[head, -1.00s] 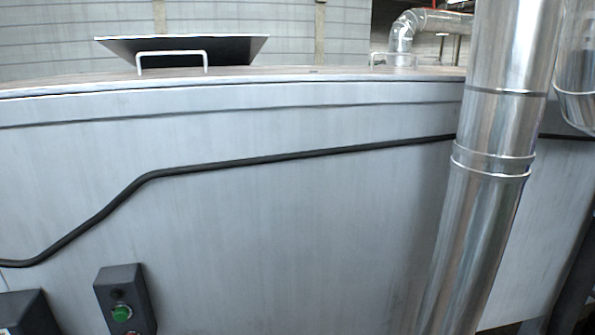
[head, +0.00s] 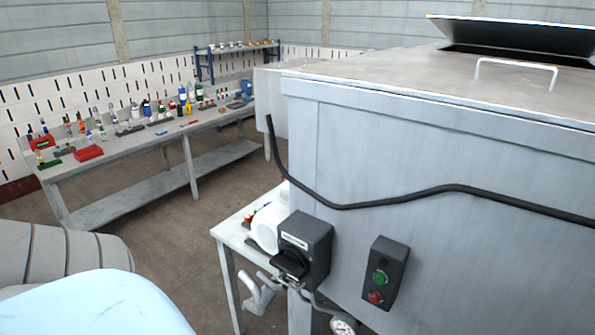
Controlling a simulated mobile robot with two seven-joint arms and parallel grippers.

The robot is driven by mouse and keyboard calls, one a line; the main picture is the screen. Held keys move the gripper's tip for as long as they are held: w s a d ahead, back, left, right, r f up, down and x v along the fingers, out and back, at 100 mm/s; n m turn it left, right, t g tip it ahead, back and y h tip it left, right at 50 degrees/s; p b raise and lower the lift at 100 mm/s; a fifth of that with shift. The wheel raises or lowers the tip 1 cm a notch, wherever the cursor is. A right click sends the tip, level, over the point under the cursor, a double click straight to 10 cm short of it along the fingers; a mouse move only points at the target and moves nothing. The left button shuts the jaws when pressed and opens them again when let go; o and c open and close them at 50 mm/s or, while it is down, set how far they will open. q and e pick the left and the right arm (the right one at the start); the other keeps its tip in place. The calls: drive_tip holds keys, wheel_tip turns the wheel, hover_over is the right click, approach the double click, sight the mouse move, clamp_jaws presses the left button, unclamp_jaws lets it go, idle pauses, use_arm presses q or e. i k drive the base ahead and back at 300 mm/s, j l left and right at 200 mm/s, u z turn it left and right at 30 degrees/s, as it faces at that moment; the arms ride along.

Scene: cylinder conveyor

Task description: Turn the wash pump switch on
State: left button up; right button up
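A dark grey switch box (head: 317,238) with a black rotary handle (head: 291,262) and a small white label is mounted at the left end of the large grey metal machine (head: 430,160). The label is too small to read, so I cannot tell for sure that this is the wash pump switch, nor its setting. To its right, a second dark box (head: 394,258) on the machine's front carries a green button (head: 380,278) and a red button (head: 375,297).
A small table (head: 228,237) with a white rounded object (head: 266,228) stands behind the switch box. A long workbench (head: 130,150) holds tools. A light blue surface (head: 95,305) fills the lower left; floor between is open.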

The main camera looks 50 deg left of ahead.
sight(289, 263)
drive_tip(key=u, duration=1.65)
drive_tip(key=j+z, duration=0.2)
drive_tip(key=z, duration=0.2)
drive_tip(key=j+z, duration=0.55)
drive_tip(key=j, duration=0.3)
drive_tip(key=k+j+z, duration=0.2)
drive_tip(key=j, duration=0.25)
drive_tip(key=i+j, duration=0.05)
drive_tip(key=i, duration=0.05)
